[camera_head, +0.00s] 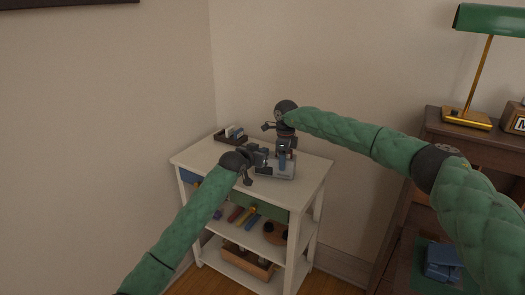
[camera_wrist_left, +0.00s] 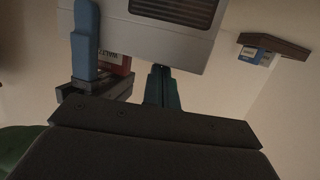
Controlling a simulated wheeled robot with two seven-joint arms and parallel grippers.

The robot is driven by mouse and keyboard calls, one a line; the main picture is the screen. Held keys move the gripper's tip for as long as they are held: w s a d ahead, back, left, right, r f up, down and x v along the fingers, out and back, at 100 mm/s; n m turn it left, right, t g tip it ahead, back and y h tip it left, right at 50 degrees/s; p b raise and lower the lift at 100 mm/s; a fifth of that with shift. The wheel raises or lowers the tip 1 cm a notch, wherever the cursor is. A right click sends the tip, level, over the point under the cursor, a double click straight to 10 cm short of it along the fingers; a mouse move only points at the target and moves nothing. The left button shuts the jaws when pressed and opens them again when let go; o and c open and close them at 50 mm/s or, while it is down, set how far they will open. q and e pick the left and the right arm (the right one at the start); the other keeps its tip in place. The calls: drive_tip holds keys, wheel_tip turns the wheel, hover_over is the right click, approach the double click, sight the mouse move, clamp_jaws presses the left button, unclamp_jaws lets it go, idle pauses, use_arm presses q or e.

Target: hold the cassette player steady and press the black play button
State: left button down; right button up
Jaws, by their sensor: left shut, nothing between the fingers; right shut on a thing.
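The grey cassette player (camera_head: 270,171) stands on the white cart's top. In the left wrist view the player (camera_wrist_left: 150,32) fills the top, with a dark slotted panel. My right gripper (camera_head: 283,162) reaches down from above and is shut on the player; its blue finger shows in front of the casing. My left gripper (camera_head: 266,157) is shut and empty, close beside the player. Its fingertips (camera_wrist_left: 161,72) are at the player's edge in the wrist view; I cannot tell whether they touch. The black play button cannot be made out.
A dark tray (camera_head: 232,141) with cassettes sits at the cart's back left. The cart (camera_head: 196,151) has lower shelves with coloured items and a wooden box (camera_head: 246,262). A brown desk with a green lamp (camera_head: 490,20) stands right. The cart top's front left is clear.

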use_arm(q)
drive_tip(key=shift+f, duration=0.75)
use_arm(e)
drive_tip(key=shift+r, duration=0.2)
use_arm(q)
drive_tip(key=shift+s, duration=0.1)
wheel_tip(320, 180, up, 5)
use_arm(e)
drive_tip(key=shift+w+f, duration=0.1)
drive_tip(key=shift+f, duration=0.05)
use_arm(q)
drive_tip(key=v, duration=1)
drive_tip(key=shift+r, duration=0.3)
use_arm(e)
drive_tip(key=o, duration=1.4)
